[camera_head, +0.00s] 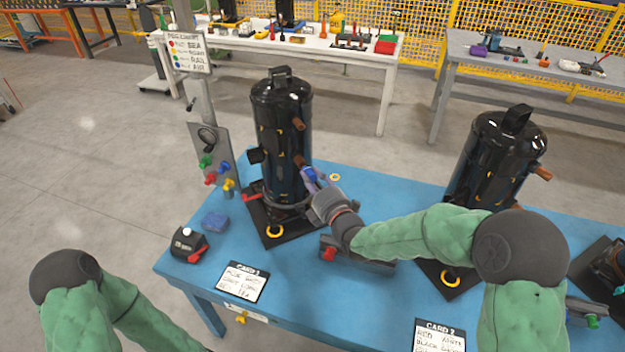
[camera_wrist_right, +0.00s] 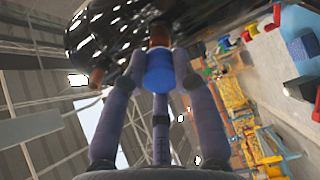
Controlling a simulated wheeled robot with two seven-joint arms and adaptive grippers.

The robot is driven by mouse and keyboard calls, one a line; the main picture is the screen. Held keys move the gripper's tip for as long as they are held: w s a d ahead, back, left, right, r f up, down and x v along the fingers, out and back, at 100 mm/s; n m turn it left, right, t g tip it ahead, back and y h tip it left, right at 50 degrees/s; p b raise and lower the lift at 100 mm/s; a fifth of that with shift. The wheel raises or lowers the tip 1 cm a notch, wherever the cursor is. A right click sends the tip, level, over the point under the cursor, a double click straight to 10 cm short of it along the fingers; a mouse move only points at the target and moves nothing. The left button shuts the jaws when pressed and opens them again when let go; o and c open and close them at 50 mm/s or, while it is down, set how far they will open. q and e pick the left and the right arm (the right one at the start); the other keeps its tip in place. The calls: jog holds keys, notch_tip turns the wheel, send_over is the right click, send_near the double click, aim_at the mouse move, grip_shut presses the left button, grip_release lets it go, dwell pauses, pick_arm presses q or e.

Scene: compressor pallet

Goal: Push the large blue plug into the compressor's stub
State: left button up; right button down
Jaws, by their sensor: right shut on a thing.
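The black compressor (camera_head: 280,110) stands upright on the blue table, with copper stubs on its right side. My right gripper (camera_head: 312,180) is at its lower stub (camera_head: 299,160). In the right wrist view, the fingers (camera_wrist_right: 158,78) are shut on the large blue plug (camera_wrist_right: 159,74). The plug is in line with the copper stub (camera_wrist_right: 158,36) and seems to meet its end; how deep it sits cannot be told. In the head view the fingers mostly cover the plug. My left arm shows at lower left, but its gripper is out of view.
A second black compressor (camera_head: 497,155) stands to the right, behind my right arm. A black box with a red part (camera_head: 187,244), a blue sponge (camera_head: 215,222) and a card (camera_head: 243,281) lie at the table's left. A post with coloured plugs (camera_head: 212,160) stands at the left edge.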

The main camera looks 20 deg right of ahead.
jog(key=shift+b, duration=0.75)
dwell(0.9)
jog(key=shift+w+a+b, duration=0.15)
jog(key=shift+w+b, duration=0.25)
jog(key=shift+w, duration=0.35)
jog(key=shift+w+a+b, duration=0.15)
jog(key=shift+w+b, duration=0.2)
jog(key=shift+w, duration=0.35)
dwell(1.2)
jog(key=c, duration=0.9)
grip_release()
jog(key=shift+s, duration=0.15)
jog(key=s+d, duration=0.2)
jog(key=s, duration=0.9)
jog(key=shift+s+d, duration=0.15)
jog(key=shift+s, duration=0.1)
